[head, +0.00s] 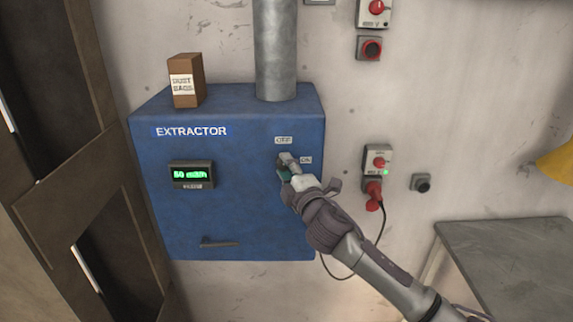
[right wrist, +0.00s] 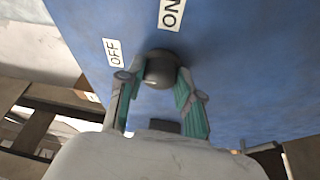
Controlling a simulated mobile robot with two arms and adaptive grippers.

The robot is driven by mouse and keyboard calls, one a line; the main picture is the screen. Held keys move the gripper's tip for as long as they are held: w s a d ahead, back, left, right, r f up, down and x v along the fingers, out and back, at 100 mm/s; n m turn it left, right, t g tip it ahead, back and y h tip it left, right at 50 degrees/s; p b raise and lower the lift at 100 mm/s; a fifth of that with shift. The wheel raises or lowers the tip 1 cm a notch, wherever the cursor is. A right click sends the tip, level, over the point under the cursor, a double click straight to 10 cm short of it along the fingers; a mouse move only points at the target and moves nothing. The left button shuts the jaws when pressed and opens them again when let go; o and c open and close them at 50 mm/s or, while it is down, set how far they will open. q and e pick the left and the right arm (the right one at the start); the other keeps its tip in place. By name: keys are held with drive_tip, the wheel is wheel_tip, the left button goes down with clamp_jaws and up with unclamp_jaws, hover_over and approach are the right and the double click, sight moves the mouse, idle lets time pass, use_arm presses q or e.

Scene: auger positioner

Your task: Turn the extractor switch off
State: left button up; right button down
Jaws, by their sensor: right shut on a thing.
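The blue extractor cabinet (head: 240,225) hangs on the wall, with an OFF label (head: 283,140) above the switch and an ON label (head: 306,160) to its right. My right gripper (head: 285,168) is at the front of the cabinet and mostly hides the switch in the head view. In the right wrist view the round dark switch knob (right wrist: 161,68) sits between my two fingers, which are shut on its sides. The OFF label (right wrist: 113,52) and ON label (right wrist: 171,14) are both clear of the fingers. The knob's pointer direction cannot be told. My left gripper is not in view.
A lit green display (head: 191,174) is on the cabinet front, with a handle (head: 219,243) below. A dust bags box (head: 186,82) and a grey duct (head: 275,50) are on top. A red plug with cable (head: 373,193) is on the wall right. A grey table (head: 510,260) stands lower right.

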drive_tip(key=shift+r, duration=0.1)
idle(0.3)
drive_tip(key=c, duration=0.8)
unclamp_jaws()
drive_tip(key=shift+o, duration=0.2)
drive_tip(key=v, duration=1.2)
